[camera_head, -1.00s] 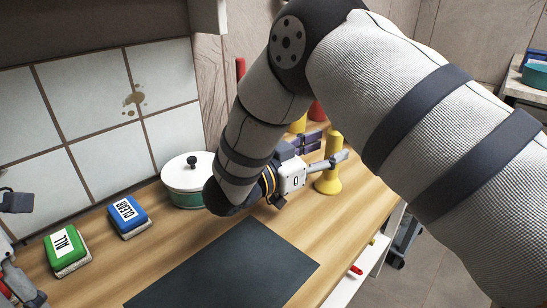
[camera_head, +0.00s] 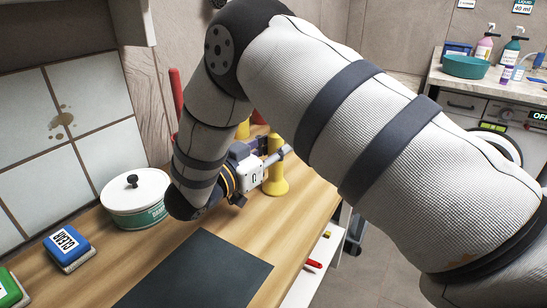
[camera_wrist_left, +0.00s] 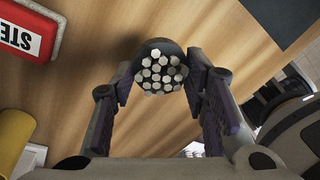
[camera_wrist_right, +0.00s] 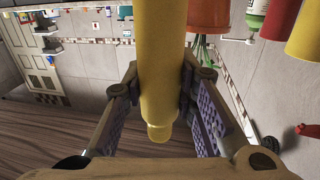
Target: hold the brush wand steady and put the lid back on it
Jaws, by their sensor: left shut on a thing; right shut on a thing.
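A yellow piece (camera_head: 275,175) with a flared foot stands upright on the wooden counter in the head view. My right gripper (camera_head: 281,154) is shut on it from the side. In the right wrist view the yellow piece (camera_wrist_right: 158,45) passes between the fingers of the right gripper (camera_wrist_right: 160,78), with a rounded knob at its lower end. My left gripper (camera_wrist_left: 161,75) is shut on a dark round piece (camera_wrist_left: 160,48) with a cluster of pale round ends facing the camera, seemingly a bristle head. Its far side is hidden. The left gripper is outside the head view. I cannot tell which piece is the lid.
A white-lidded pot (camera_head: 135,195) and a blue block (camera_head: 68,247) stand left of my right arm. A green block (camera_head: 10,290) is at the left edge. A dark mat (camera_head: 200,272) lies in front. A red block (camera_wrist_left: 30,28) is near the left gripper.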

